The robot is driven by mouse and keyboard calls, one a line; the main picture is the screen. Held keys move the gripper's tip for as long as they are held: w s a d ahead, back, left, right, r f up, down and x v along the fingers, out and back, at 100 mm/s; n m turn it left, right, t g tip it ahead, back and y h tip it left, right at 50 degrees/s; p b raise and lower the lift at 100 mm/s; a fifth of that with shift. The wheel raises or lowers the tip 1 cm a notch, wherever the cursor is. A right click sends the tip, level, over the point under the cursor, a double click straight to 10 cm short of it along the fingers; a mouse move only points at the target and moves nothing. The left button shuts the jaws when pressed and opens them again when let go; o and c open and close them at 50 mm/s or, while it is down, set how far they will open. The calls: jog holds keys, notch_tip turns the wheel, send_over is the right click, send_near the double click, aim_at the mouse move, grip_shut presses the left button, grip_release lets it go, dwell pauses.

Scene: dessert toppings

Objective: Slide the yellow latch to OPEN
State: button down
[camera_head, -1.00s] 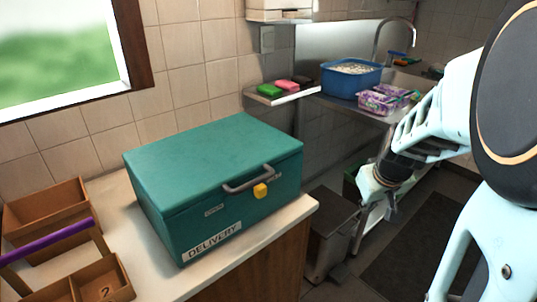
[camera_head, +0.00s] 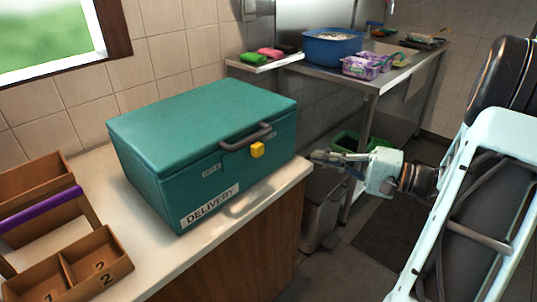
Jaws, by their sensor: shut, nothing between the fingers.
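A yellow latch (camera_head: 257,150) sits on the front face of a closed teal box (camera_head: 165,165), just below its grey handle (camera_head: 246,137). Faint small lettering shows on the box front left of the latch and right of it, too small to read fully. A white label on the box reads DELIVERY. My gripper (camera_head: 318,157) is shut and empty, to the right of the box and apart from the latch, with its fingers pointing left toward the box.
The box stands on a pale counter (camera_head: 285,183) whose front edge runs below it. Wooden trays (camera_head: 92,262) with a purple bar (camera_head: 40,209) stand at left. A metal bin (camera_head: 322,205) is below my gripper. A blue tub (camera_head: 332,47) is on the back sink table.

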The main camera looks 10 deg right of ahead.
aim_at(257, 150)
jog(key=shift+w+d+r+t, duration=0.1)
jog(key=shift+d+r+t, duration=0.3)
jog(key=shift+r, duration=0.1)
jog(key=shift+a, duration=0.1)
jog(key=b+x, duration=0.1)
jog(key=x, duration=0.9)
jog(key=shift+a+f, duration=0.1)
jog(key=shift+a, duration=0.1)
jog(key=shift+s+a+b, duration=0.35)
jog(key=shift+s+a, duration=0.85)
jog(key=shift+a, duration=0.15)
